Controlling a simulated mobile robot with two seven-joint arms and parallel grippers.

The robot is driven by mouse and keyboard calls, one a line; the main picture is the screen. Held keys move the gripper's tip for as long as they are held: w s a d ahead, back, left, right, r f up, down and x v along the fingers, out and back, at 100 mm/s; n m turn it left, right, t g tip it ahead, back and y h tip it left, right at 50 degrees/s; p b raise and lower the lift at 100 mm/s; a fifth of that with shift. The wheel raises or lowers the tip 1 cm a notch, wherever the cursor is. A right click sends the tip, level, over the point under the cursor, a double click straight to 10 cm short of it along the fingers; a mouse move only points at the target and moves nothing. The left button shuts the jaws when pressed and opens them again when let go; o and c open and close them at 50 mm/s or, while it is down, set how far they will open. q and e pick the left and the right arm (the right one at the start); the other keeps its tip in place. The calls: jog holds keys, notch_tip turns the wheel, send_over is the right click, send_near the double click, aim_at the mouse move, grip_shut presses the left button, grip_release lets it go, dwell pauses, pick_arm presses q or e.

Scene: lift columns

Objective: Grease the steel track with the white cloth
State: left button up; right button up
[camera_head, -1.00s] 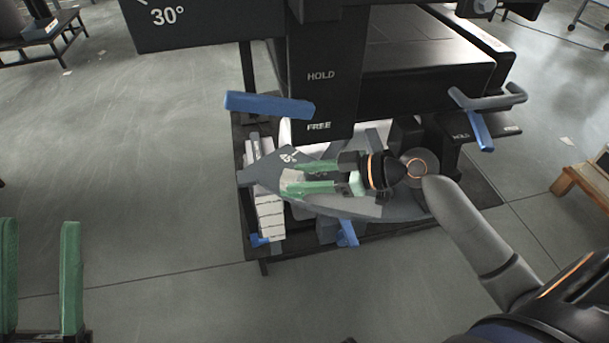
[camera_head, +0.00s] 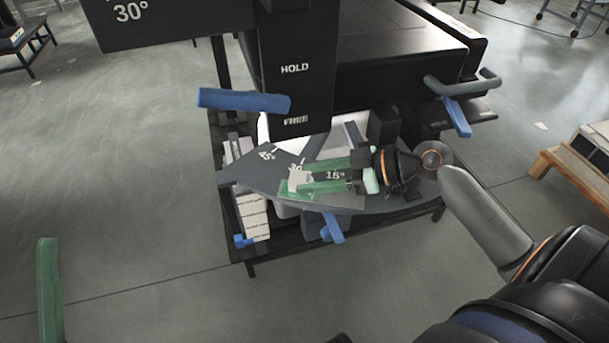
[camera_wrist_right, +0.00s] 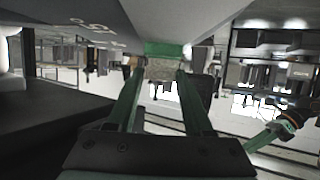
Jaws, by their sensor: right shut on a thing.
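My right gripper (camera_head: 298,178) has green fingers and is shut on a small pale thing (camera_head: 297,180), likely the white cloth. In the right wrist view the pale cloth (camera_wrist_right: 160,68) sits between the fingertips, with a green strip above it. The gripper is at the dark grey curved plate (camera_head: 375,205) with angle marks, below the FREE label; I cannot tell whether the cloth touches it. I cannot clearly pick out the steel track. My left gripper (camera_head: 48,285) shows one green finger at lower left, empty, away from the plate.
A black column (camera_head: 295,95) marked HOLD and FREE stands behind the gripper, with blue levers (camera_head: 244,101) (camera_head: 456,117) at both sides. A stack of white blocks (camera_head: 253,215) is at the plate's left. A wooden stand (camera_head: 570,170) is at right.

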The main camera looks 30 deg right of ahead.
jog(key=shift+s+d+f, duration=0.1)
jog(key=shift+s+d, duration=0.75)
jog(key=shift+d, duration=0.05)
jog(key=shift+s+d, duration=1.55)
jog(key=shift+d, duration=0.2)
